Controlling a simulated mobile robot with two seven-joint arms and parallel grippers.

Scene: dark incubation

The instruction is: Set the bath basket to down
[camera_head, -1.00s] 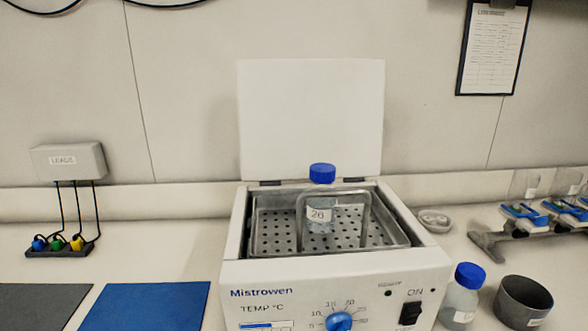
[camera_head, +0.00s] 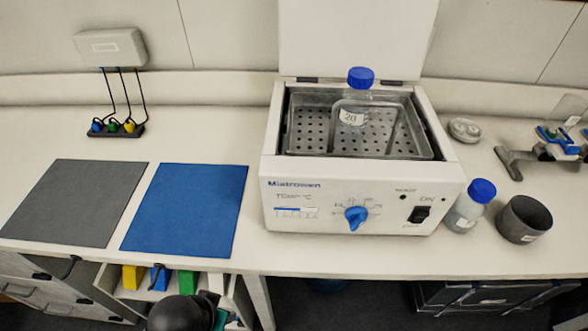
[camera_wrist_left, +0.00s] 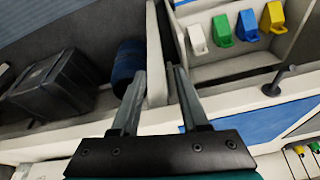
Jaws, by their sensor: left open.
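The bath basket (camera_head: 310,137) is a perforated metal tray with an upright wire handle. It sits inside the opening of the white Mistrowen bath (camera_head: 275,165), with its rim close to the bath's top edge. A clear labelled bottle with a blue cap (camera_head: 360,78) stands in the basket. The bath lid (camera_head: 355,40) is open and upright behind. My left arm shows at the bottom edge of the head view, below the bench front. In the left wrist view my left gripper (camera_wrist_left: 156,72) is open and empty, away from the basket. My right gripper is not in view.
A grey mat (camera_head: 75,203) and a blue mat (camera_head: 187,210) lie left of the bath. A second blue-capped bottle (camera_head: 470,207) and a dark cup (camera_head: 524,220) stand to its right. A shelf with coloured pieces (camera_head: 132,277) is under the bench.

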